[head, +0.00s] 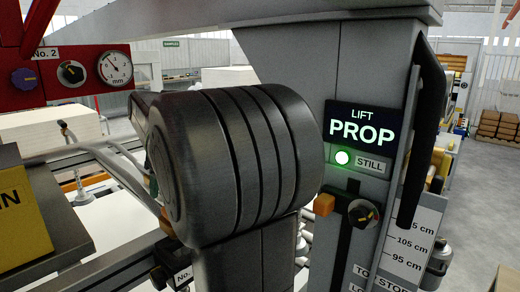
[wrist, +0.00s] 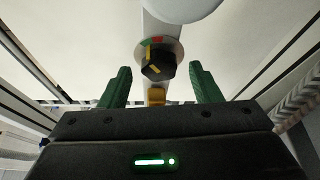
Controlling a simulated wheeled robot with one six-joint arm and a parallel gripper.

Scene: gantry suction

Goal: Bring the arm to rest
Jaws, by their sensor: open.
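My gripper shows in the wrist view (wrist: 160,84), with its two green fingers wide apart and nothing held between them. A black knob with a yellow pointer (wrist: 158,65) on a red and green dial lies ahead, seen between the fingertips. A small orange-yellow part (wrist: 156,96) shows just below the knob. I cannot tell from this view whether a finger touches the knob. In the head view my dark arm fills the middle, and the gripper's fingers are not visible there.
A grey column at the right has a lit LIFT PROP sign (head: 360,128), a green lamp (head: 342,157) by STILL, an orange block (head: 323,204) and a black knob (head: 361,213). A red panel (head: 75,72) with a gauge hangs upper left. Open floor (head: 490,200) lies far right.

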